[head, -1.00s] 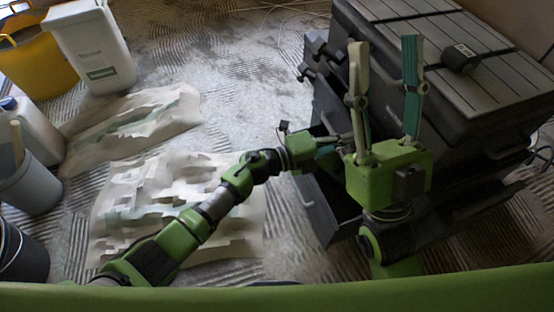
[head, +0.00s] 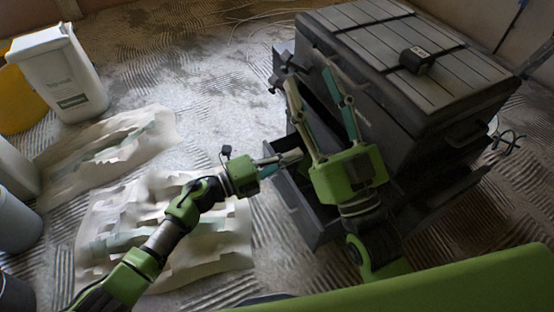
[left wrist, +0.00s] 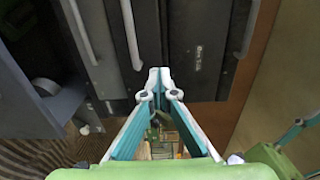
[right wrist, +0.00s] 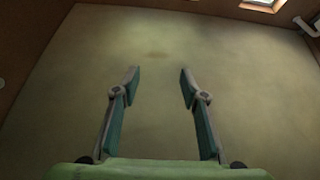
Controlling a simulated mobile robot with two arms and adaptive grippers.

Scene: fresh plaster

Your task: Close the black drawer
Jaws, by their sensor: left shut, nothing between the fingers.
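The black drawer (head: 312,232) is pulled out low on the front of the dark cabinet (head: 392,90) in the head view. Its inside is partly hidden by my right arm. My left gripper (head: 297,156) is shut and empty, near the upper edge of the drawer's front; I cannot tell if it touches. In the left wrist view its fingertips (left wrist: 158,72) meet before a dark cabinet face with long handles. My right gripper (head: 314,78) is open and empty, pointing up in front of the cabinet. The right wrist view shows its spread fingers (right wrist: 160,76) against a bare surface.
A small black box (head: 417,61) lies on the cabinet top. Crumpled sheets (head: 165,240) lie on the floor at left. A white bin (head: 60,75) and a yellow tub (head: 20,105) stand at far left. Dusty floor left of the cabinet is open.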

